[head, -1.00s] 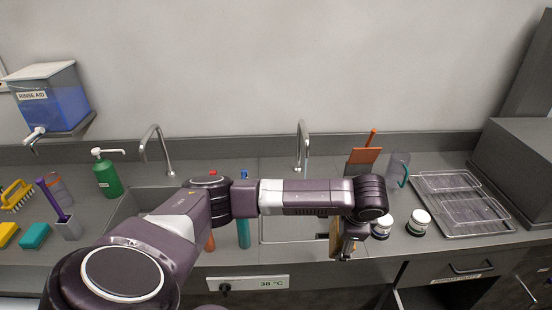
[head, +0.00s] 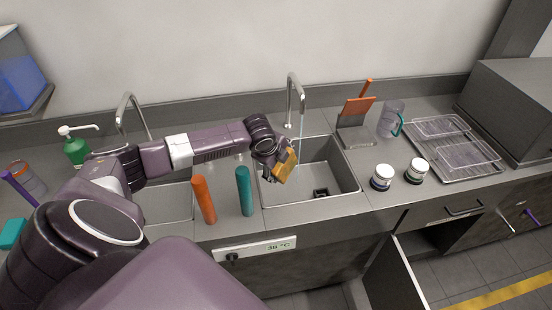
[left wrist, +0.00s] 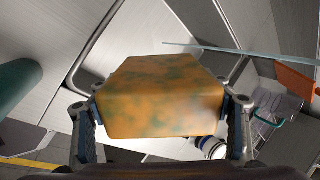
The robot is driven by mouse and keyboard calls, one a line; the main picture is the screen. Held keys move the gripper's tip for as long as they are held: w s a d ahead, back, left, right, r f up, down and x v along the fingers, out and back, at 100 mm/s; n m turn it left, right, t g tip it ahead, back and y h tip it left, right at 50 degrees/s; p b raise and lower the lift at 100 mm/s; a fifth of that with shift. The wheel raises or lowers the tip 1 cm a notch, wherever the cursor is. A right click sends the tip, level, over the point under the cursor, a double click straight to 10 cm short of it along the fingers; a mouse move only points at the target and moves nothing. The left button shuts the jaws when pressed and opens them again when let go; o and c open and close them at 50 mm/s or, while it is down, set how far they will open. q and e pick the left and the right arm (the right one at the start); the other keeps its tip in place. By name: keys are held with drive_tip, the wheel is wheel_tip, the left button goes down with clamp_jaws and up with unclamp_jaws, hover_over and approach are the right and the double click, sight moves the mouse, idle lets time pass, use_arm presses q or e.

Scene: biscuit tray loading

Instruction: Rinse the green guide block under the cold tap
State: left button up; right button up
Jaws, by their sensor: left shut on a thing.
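My left gripper (head: 277,161) is shut on a block (head: 286,166) and holds it over the right-hand sink basin (head: 338,172). In the left wrist view the block (left wrist: 160,98) fills the middle between the fingers. Its faces are orange-brown with mottled green patches. The curved tap (head: 291,98) stands behind this basin, and a thin pale stream (head: 301,122) falls from its spout. The block is left of and in front of the stream. I cannot tell whether water touches it. My right gripper is not in view.
Two small jars (head: 382,176) stand right of the basin. Farther right are a clear jug (head: 391,119) and a wire-racked tray (head: 455,146). A lower cabinet door (head: 393,275) hangs open.

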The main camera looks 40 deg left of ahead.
use_arm(q)
drive_tip(key=shift+w+a, duration=0.15)
drive_tip(key=shift+w, duration=0.4)
drive_tip(key=w+b, duration=0.1)
drive_tip(key=w+a+f+b, duration=0.1)
drive_tip(key=shift+w+a+b, duration=0.1)
drive_tip(key=shift+b, duration=0.25)
drive_tip(key=w+b, duration=0.3)
drive_tip(key=shift+f, duration=0.2)
drive_tip(key=w+a+f+b, duration=0.1)
drive_tip(key=w+b, duration=0.3)
drive_tip(key=w, duration=0.2)
drive_tip(key=shift+a, duration=0.2)
drive_tip(key=shift+d, duration=0.2)
drive_tip(key=shift+w+d+p, duration=0.15)
drive_tip(key=shift+d+p, duration=0.15)
drive_tip(key=shift+d, duration=0.1)
drive_tip(key=shift+a, duration=0.1)
